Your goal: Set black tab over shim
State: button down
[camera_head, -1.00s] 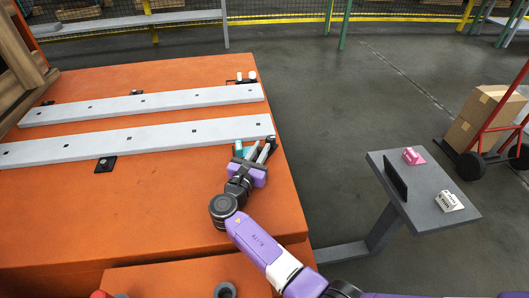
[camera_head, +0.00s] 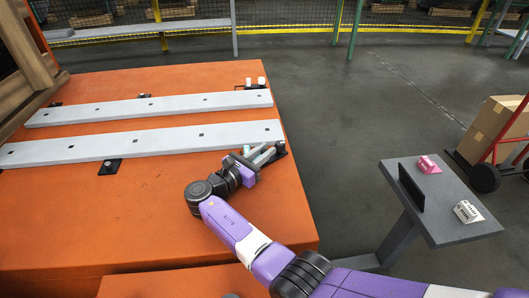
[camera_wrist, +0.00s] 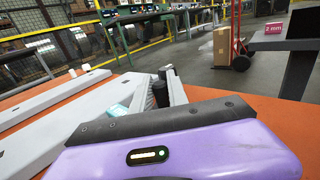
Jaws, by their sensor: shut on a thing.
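The black tab (camera_head: 281,149) is at the right end of the near grey steel strip (camera_head: 140,144), mostly hidden by my fingers. My gripper (camera_head: 268,155) is shut on its upright black post (camera_wrist: 167,75), which shows between the fingertips in the wrist view. A teal piece, apparently the shim (camera_head: 247,150), lies by the strip's near edge, just left of my fingers. It also shows left of the fingers in the wrist view (camera_wrist: 119,110). Whether the tab overlaps the shim is hidden.
A far strip (camera_head: 150,107) lies parallel, with another black tab and white posts (camera_head: 250,84) behind its right end. Right of the orange table (camera_head: 150,215), a grey stand (camera_head: 455,225) holds a pink block (camera_head: 428,164), a white block (camera_head: 467,211) and a dark upright panel (camera_head: 411,187).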

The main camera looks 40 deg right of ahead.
jog(key=c, duration=1.3)
grip_release()
jog(key=shift+d, duration=0.1)
jog(key=a, duration=0.2)
jog(key=a+p, duration=0.1)
jog(key=a, duration=0.1)
jog(key=a+p, duration=0.1)
jog(key=a, duration=0.1)
jog(key=shift+s+a, duration=0.15)
jog(key=shift+s, duration=0.15)
jog(key=shift+s+a, duration=0.15)
jog(key=shift+a, duration=0.6)
